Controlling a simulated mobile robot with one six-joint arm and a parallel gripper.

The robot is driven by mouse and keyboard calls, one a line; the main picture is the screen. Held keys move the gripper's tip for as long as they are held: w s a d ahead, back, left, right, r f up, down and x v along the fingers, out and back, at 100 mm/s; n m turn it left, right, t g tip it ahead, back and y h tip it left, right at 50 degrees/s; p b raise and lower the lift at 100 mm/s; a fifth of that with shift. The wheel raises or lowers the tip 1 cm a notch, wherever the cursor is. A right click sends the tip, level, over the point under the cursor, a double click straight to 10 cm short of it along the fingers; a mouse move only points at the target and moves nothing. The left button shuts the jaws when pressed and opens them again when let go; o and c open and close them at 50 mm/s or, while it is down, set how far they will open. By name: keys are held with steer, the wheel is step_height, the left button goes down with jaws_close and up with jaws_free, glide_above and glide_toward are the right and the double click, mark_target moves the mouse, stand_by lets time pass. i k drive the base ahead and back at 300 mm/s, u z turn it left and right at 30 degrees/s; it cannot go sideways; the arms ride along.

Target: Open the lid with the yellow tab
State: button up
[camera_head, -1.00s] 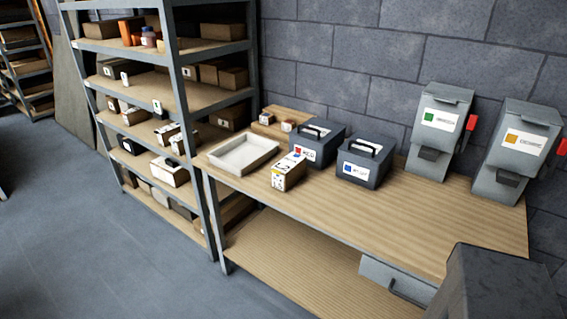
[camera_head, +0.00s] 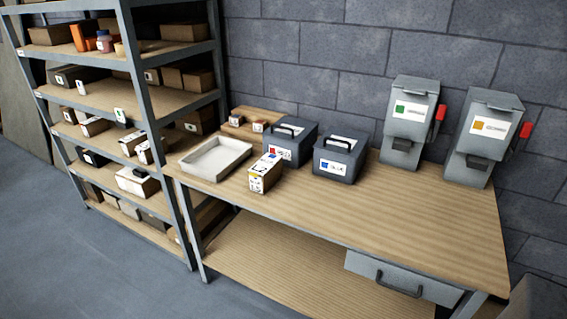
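Two grey lidded dispensers stand at the back right of the workbench. The right one (camera_head: 474,153) has a label with an orange-yellow square (camera_head: 478,124). The left one (camera_head: 402,145) has a label with a green square. Both lids look shut, and a red piece sticks out at the right side of each. I cannot make out a clear yellow tab. My gripper is not in view.
The wooden workbench (camera_head: 400,215) is clear at its front and middle. A white tray (camera_head: 185,162) and a small labelled carton (camera_head: 264,183) are on its left. A grey drawer (camera_head: 375,266) hangs under its front edge. A loaded shelf rack (camera_head: 137,60) stands left.

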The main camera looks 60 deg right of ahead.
mark_target(263, 165)
steer(key=u, duration=0.05)
steer(key=k, duration=0.15)
steer(key=z, duration=1.7)
steer(key=k, duration=0.85)
steer(key=u, duration=0.2)
steer(key=i, duration=0.75)
